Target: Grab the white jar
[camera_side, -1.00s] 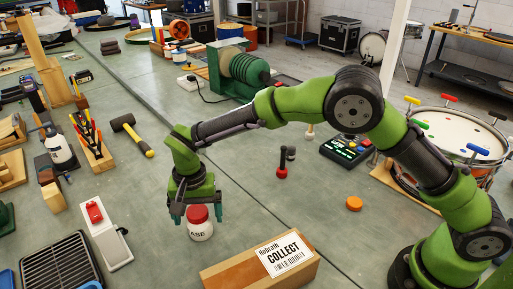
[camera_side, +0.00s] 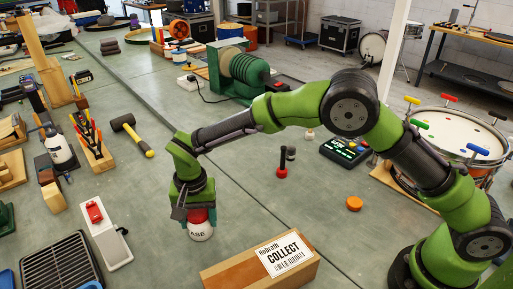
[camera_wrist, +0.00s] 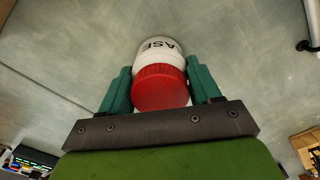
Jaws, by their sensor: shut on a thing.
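The white jar (camera_side: 200,231) with a red lid stands upright on the grey-green bench, with the letters "ASE" showing on its side. My gripper (camera_side: 200,213) is over it from above, its jaws shut on the jar around the red lid. In the wrist view the jar (camera_wrist: 158,50) and its red lid (camera_wrist: 160,88) sit between the two green fingers of my gripper (camera_wrist: 160,88). The jar's base appears to be still on the bench.
A white switch unit (camera_side: 110,240) and a dark grille (camera_side: 58,265) lie to the left. A mallet (camera_side: 132,133) lies further back. The bench around the jar is clear.

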